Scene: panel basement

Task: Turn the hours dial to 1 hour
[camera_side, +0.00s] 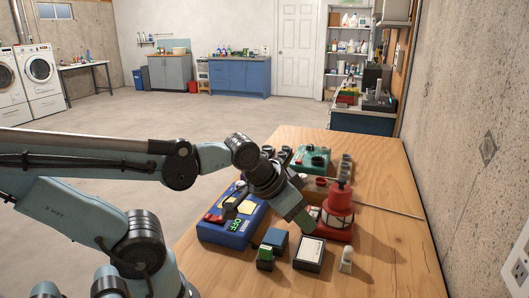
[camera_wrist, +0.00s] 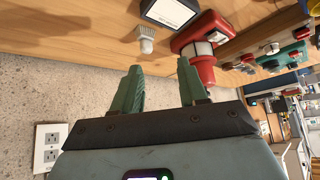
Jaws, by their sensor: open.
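I cannot make out for sure which part is the hours dial, and no hour marks are readable. A teal box (camera_side: 298,158) with a dark round knob (camera_side: 318,161) on top sits toward the back of the wooden table; the teal box also shows small at the right of the wrist view (camera_wrist: 285,56). A blue box (camera_side: 228,232) with a green "OFF" label and a red and black part stands at the table's left edge. My gripper (camera_side: 305,222) is above the front half of the table, left of a red lantern-like device (camera_side: 339,205). In the wrist view its fingers (camera_wrist: 160,78) are apart and empty.
A black-framed card (camera_side: 309,253), a small white brush (camera_side: 346,259) and small blue (camera_side: 275,240) and green-topped (camera_side: 265,257) boxes stand at the front. Several dark round pieces flank the teal box. A concrete wall with a socket (camera_side: 517,272) bounds the right. The front right tabletop is clear.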

